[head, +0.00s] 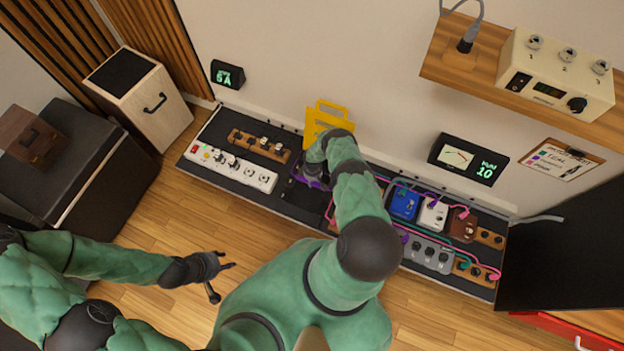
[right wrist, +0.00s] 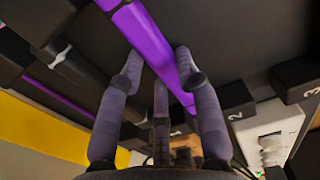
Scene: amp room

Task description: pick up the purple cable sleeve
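The purple cable sleeve (right wrist: 148,42) runs diagonally between the spread fingers of my right gripper (right wrist: 160,62) in the right wrist view. I cannot tell whether they touch it. In the head view, purple (head: 296,166) shows beside my right gripper (head: 313,179), which is down over the long dark board and hides most of the sleeve. Another purple strip (right wrist: 58,95) lies left of the fingers in the right wrist view; I cannot tell if it belongs to the same sleeve. My left gripper (head: 216,274) is open and empty above the wooden floor.
A white power strip (head: 232,168) and a brown wooden block (head: 258,145) are left of the right gripper. A yellow piece (head: 322,120) stands behind it against the wall. Pedals, including a blue one (head: 404,203), and coloured cables crowd the board's right side.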

